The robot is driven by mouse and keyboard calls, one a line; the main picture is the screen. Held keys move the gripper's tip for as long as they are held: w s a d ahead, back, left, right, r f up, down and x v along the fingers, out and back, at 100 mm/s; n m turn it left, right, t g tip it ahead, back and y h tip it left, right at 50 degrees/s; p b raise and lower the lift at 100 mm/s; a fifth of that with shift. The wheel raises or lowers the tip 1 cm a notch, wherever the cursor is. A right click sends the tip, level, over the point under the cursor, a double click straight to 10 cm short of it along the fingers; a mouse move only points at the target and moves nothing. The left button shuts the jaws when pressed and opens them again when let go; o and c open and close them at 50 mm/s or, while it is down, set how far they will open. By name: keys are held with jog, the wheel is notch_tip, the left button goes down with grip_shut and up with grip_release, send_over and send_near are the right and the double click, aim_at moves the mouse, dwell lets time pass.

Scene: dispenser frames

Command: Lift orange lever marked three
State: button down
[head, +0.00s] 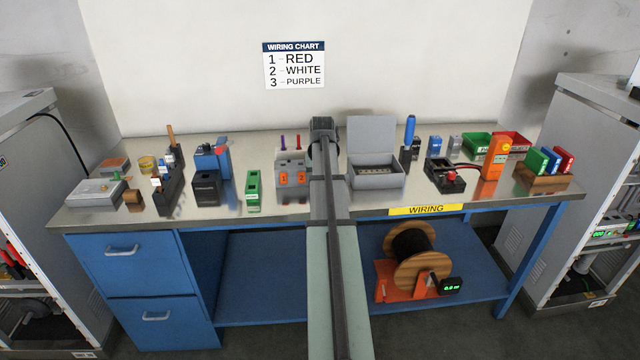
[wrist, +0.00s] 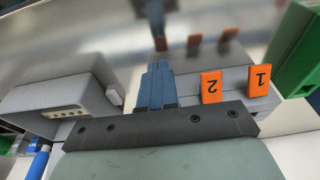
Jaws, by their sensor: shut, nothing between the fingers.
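The grey dispenser (head: 292,160) stands mid-bench, its right part hidden behind my arm. Its orange levers marked 1 (head: 284,178) and 2 (head: 300,178) show on its front. In the wrist view lever 2 (wrist: 211,87) and lever 1 (wrist: 259,80) appear upside down. Lever three itself is hidden in both views; a third orange reflection shows on the bench top by my fingers. My gripper (wrist: 157,68) is shut and empty, its blue-grey fingers in front of the dispenser where the third lever would be, left of lever 2. I cannot tell whether they touch it. The head view hides the fingertips.
A grey open-lidded box (head: 376,178) stands close right of my arm. A green block (head: 254,190) stands left of the dispenser. A wall chart (head: 294,66) lists 1 red, 2 white, 3 purple. Bare bench shows in front of the dispenser.

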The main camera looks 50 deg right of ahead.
jog(key=shift+s+r, duration=0.1)
jog(key=shift+r, duration=0.4)
dwell(0.4)
jog(key=shift+s+a, duration=0.1)
jog(key=shift+a, duration=0.1)
jog(key=shift+s+a, duration=0.4)
jog(key=shift+s, duration=0.05)
jog(key=shift+r, duration=0.1)
jog(key=shift+r, duration=2.4)
